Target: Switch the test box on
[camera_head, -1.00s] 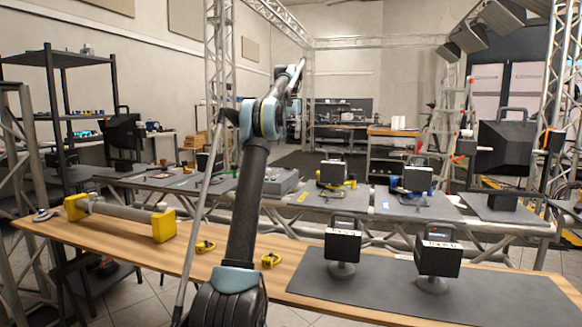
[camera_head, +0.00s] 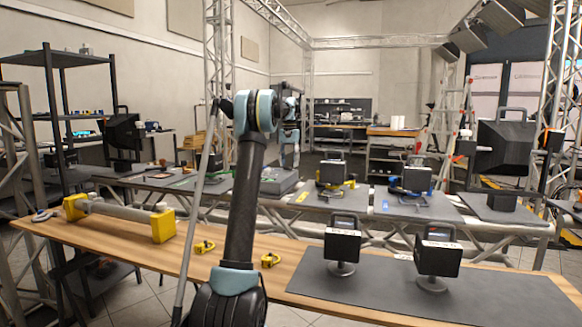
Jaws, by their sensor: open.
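A grey box (camera_head: 279,181), which seems to be the test box, sits on the far bench, partly hidden behind my arm. Its switch is too small to make out. My arm rises from the front of the picture, bends at the top and reaches away over the far bench. My gripper (camera_head: 289,161) shows small and points down above the grey box, apart from it as far as I can tell. It is open, and nothing shows in it.
Two black lamp-like boxes (camera_head: 342,243) (camera_head: 438,256) stand on the dark mat (camera_head: 330,281) of the near wooden table (camera_head: 213,262). Yellow tape rolls (camera_head: 270,260) and a yellow-ended bar (camera_head: 122,212) lie left. Two more black boxes (camera_head: 332,172) (camera_head: 416,178) stand right of the grey box.

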